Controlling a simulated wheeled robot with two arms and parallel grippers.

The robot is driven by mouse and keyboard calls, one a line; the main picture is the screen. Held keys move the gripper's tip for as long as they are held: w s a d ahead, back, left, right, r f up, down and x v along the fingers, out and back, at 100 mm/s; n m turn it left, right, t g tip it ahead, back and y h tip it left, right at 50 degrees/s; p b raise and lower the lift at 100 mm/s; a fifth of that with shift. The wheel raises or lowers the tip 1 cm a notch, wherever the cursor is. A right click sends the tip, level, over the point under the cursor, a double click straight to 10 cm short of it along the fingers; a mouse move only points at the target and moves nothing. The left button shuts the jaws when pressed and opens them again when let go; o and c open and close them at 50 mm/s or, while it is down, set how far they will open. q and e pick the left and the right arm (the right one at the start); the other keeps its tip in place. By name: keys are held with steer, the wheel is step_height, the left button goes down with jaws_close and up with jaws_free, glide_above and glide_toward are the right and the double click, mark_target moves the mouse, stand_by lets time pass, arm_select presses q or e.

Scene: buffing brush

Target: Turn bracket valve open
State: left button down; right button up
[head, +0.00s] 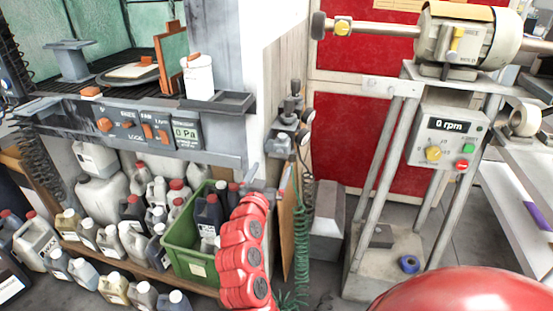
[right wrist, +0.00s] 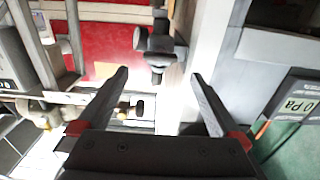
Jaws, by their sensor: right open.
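The bracket valve (head: 290,118) is a small grey and black fitting with round gauges, mounted at the end of the white wall in the head view. In the right wrist view, a dark grey valve part (right wrist: 158,42) shows beyond the fingertips, roughly between them. My right gripper (right wrist: 159,76) is open, with two dark fingers spread and nothing between them. In the head view my red right arm rises from the bottom middle, and its gripper (head: 274,172) is small and unclear just below the valve. It appears apart from the valve. My left gripper is not in view.
A fume cabinet panel (head: 130,122) with knobs and a 0 Pa display is left of the valve. A green crate (head: 185,262) and several bottles stand below. A buffing machine (head: 465,45) on a metal stand is right. A coiled green hose (head: 303,225) hangs below the valve.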

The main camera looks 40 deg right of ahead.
mark_target(277, 157)
steer(key=x, duration=0.7)
steer(key=shift+c, duration=0.2)
steer(key=c, duration=1.3)
